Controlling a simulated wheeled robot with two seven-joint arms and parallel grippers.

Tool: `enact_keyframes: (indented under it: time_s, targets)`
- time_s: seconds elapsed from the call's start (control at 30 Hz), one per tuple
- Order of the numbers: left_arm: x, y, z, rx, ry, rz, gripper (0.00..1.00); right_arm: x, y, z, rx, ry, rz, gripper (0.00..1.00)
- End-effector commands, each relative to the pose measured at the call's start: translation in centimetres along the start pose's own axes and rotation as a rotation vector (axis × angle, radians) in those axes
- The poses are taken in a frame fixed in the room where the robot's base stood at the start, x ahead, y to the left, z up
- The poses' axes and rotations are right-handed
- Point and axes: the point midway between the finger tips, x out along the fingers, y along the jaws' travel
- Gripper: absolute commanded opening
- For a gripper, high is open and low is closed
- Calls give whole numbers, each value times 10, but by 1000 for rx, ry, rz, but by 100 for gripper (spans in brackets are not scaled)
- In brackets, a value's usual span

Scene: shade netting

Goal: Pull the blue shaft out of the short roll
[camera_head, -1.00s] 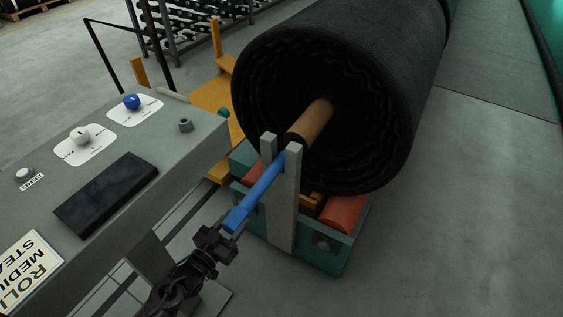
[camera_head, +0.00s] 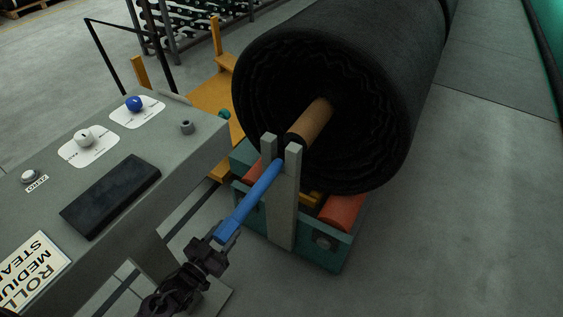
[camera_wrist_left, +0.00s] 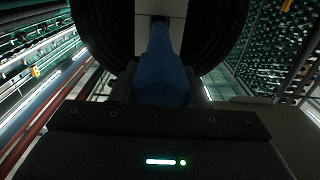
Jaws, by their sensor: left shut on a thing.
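The blue shaft (camera_head: 250,204) slants up and right from my left gripper (camera_head: 222,240), which is shut on its near end. The shaft passes between the two prongs of a grey forked post (camera_head: 283,205) toward the brown core (camera_head: 310,122) of the black roll (camera_head: 345,85). Where the shaft's far end lies is hidden by the post. In the left wrist view the blue shaft (camera_wrist_left: 160,75) runs straight ahead from the jaws toward the dark roll (camera_wrist_left: 215,30). My right gripper is not in view.
A grey console (camera_head: 120,150) with knobs and a black pad stands at the left. The roll rests on a teal cradle (camera_head: 335,255) with orange-red rollers (camera_head: 342,212). An orange frame (camera_head: 215,95) and a rack stand behind. The floor at right is clear.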

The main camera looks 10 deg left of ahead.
Motion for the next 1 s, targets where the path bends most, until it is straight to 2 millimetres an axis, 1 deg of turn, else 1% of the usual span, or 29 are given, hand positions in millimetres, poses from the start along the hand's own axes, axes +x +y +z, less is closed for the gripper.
enact_keyframes:
  time_s: [0.03,1.0]
  targets:
    - [-1,-1,-4,2,10,0,4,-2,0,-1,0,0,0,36]
    - [-43,-1,-4,2,10,0,4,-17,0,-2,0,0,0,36]
